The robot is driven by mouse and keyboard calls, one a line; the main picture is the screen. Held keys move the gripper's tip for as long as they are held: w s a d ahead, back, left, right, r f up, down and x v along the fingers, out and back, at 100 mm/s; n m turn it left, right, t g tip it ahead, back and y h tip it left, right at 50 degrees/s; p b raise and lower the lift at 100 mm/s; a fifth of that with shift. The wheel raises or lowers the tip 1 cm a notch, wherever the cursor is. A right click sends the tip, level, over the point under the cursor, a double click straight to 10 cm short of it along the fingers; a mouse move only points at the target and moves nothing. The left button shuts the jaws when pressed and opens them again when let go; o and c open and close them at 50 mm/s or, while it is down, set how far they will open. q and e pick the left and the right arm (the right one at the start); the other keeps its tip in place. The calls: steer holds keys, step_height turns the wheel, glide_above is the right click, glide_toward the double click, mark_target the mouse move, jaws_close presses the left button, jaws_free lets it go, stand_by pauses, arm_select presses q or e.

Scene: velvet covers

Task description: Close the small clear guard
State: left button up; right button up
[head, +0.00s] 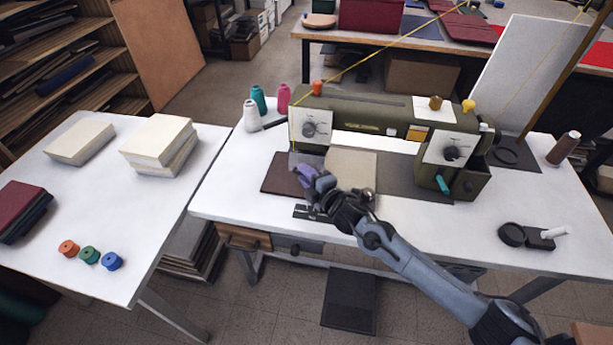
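The green sewing machine (375,117) stands on the white table. A small, pale see-through patch that looks like the clear guard (296,158) is under the machine's left head, by the needle area. It is too small to tell how far it is open. My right gripper (306,173) is just in front of and below the left head, close to the guard. I cannot tell whether it touches the guard or whether its fingers are apart. The gripper hides part of the needle plate and the dark cover. My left gripper is not in view.
A dark cover (277,180) and a beige sheet (352,167) lie at the machine's bed. Thread cones (251,116) stand left of the machine. A black round item (512,235) lies at the right. The table's front right is mostly clear.

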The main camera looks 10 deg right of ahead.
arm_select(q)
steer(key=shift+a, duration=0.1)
arm_select(e)
steer(key=shift+o, duration=0.7)
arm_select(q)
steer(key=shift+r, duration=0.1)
arm_select(e)
steer(key=shift+s, duration=0.1)
steer(key=shift+s+d+r, duration=0.1)
steer(key=shift+s+d, duration=0.1)
steer(key=shift+s, duration=0.05)
steer(key=p+v, duration=0.3)
steer(key=v, duration=0.6)
steer(key=shift+s+d, duration=0.1)
steer(key=shift+s, duration=0.1)
steer(key=shift+s+r, duration=0.1)
steer(key=shift+s, duration=0.15)
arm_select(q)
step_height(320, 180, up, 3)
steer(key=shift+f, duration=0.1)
arm_select(e)
steer(key=shift+d, duration=0.1)
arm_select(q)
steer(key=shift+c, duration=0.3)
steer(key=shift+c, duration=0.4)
